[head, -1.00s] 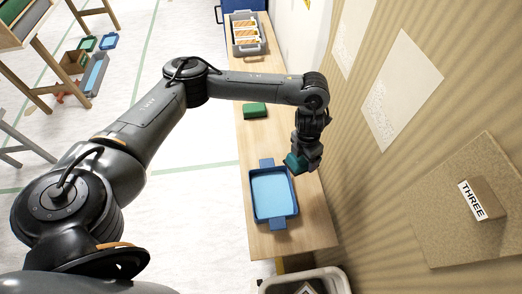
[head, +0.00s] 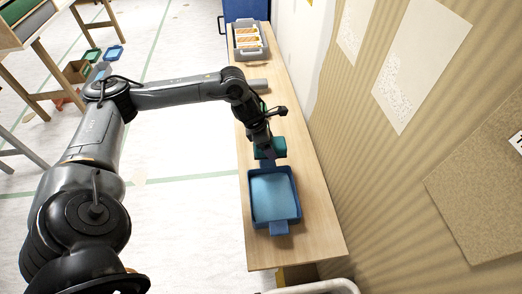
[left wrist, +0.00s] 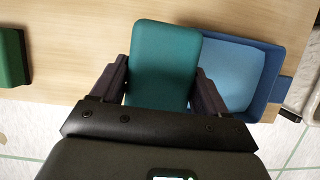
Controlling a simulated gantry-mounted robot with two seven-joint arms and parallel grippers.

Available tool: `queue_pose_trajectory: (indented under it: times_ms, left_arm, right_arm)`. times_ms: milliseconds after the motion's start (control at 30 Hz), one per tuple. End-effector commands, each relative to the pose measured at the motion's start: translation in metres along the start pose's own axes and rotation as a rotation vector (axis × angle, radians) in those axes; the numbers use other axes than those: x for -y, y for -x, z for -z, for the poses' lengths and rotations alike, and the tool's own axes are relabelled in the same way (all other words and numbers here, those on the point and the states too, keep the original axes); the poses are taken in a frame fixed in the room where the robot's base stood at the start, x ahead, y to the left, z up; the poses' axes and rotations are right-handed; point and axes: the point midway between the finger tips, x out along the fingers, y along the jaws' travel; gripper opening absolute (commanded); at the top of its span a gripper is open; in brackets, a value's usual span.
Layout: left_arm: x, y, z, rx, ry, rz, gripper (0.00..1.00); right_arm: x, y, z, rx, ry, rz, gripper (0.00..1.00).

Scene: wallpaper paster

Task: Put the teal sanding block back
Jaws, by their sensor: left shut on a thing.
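My left gripper (head: 261,141) is shut on the teal sanding block (head: 277,147), by the far end of the blue tray (head: 296,206). In the left wrist view the teal block (left wrist: 165,55) sits between the two fingers (left wrist: 160,78) and overlaps the left edge of the tray (left wrist: 276,72). Whether the block touches the table or tray cannot be told. My right gripper is not in view.
The narrow wooden table (head: 310,237) runs along the corrugated wall (head: 375,160). A grey tray with orange-and-white items (head: 249,42) stands at its far end. A grey bar-like thing (head: 259,85) lies beyond my gripper. Table is bare right of the blue tray.

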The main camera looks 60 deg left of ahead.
Motion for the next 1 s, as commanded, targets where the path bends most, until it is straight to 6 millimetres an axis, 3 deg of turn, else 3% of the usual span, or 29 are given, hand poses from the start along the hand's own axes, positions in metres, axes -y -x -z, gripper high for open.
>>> queue_pose_trajectory:
  times_ms: [667,1000]
  left_arm:
    - [-0.013,-0.004,0.009,0.011,-0.008,0.002,0.43]
    - [-0.067,-0.034,0.029,0.012,-0.004,0.001,0.43]
  right_arm:
    - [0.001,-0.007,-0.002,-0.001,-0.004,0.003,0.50]
    - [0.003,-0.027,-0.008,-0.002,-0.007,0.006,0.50]
